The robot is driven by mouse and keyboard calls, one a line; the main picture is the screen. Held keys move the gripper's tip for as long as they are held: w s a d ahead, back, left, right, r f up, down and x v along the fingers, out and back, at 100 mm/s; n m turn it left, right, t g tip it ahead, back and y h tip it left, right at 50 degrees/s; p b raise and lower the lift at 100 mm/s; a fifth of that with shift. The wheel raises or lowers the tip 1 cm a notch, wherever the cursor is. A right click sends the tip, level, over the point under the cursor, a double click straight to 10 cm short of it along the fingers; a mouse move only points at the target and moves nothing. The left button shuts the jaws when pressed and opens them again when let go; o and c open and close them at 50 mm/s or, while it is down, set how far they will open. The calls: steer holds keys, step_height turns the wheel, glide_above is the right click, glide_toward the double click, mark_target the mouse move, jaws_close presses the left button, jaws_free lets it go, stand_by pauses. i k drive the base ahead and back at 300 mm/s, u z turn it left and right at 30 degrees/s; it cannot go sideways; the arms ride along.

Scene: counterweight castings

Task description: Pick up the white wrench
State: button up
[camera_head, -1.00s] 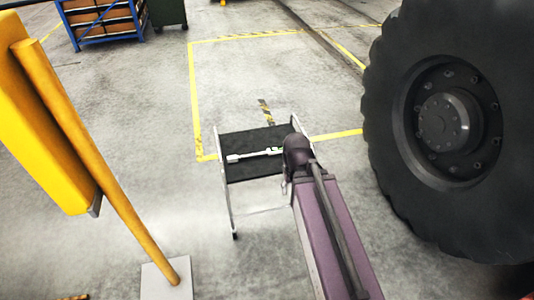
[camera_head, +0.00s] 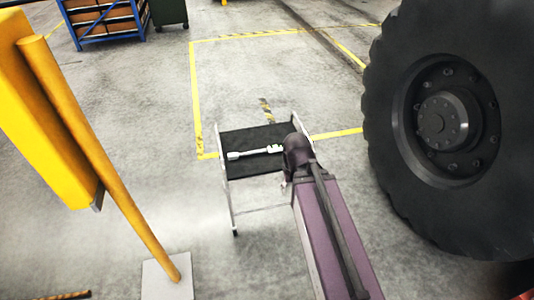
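The white wrench (camera_head: 256,152) lies across the black top of a small metal-framed stand (camera_head: 240,170).
A large black tyre (camera_head: 390,150) stands close on the right. A yellow post (camera_head: 110,190) on a pale base plate is at the left. A blue rack (camera_head: 108,32) with boxes and a dark green bin (camera_head: 168,12) are at the back. Open concrete floor lies between.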

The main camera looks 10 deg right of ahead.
mark_target(275, 149)
steer(key=u, duration=0.2)
steer(key=k, duration=0.7)
steer(key=u, duration=0.6)
steer(key=k, duration=0.6)
steer(key=u, duration=0.3)
steer(key=i, duration=1.65)
steer(key=z, duration=1.05)
steer(key=i, duration=0.75)
steer(key=z, duration=0.45)
